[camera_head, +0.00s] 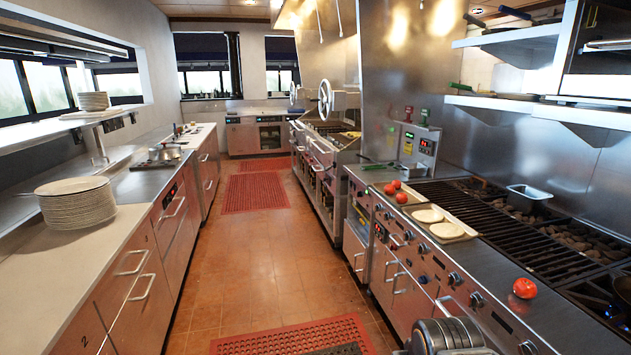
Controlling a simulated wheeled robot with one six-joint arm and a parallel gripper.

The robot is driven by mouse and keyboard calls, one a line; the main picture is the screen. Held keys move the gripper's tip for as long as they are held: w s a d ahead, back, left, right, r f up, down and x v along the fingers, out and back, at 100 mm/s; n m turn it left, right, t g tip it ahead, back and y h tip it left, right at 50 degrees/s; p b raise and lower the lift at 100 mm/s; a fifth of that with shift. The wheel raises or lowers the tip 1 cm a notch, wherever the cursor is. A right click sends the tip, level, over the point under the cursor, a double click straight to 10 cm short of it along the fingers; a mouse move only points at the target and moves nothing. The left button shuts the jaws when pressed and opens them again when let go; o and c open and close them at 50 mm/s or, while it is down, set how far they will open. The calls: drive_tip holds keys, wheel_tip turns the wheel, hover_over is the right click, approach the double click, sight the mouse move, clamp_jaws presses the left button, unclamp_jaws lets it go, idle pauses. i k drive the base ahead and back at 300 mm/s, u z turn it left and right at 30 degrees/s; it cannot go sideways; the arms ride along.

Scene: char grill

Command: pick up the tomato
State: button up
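A red tomato (524,288) sits alone on the steel front ledge of the char grill (535,240), at the lower right. More red tomatoes, one of them here (401,197), sit farther back on the same counter, beside a tray. Part of my arm shows at the bottom edge, left of and below the nearest tomato. My gripper's fingers are not visible, so I see nothing held.
A tray (468,233) with pale round flat items lies on the counter left of the grates. A metal pan (529,193) stands at the back of the grill. Plates (77,208) are stacked on the left counter. The central aisle is clear.

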sight(523, 288)
drive_tip(key=u, duration=0.3)
drive_tip(key=i, duration=2.75)
drive_tip(key=z, duration=3.25)
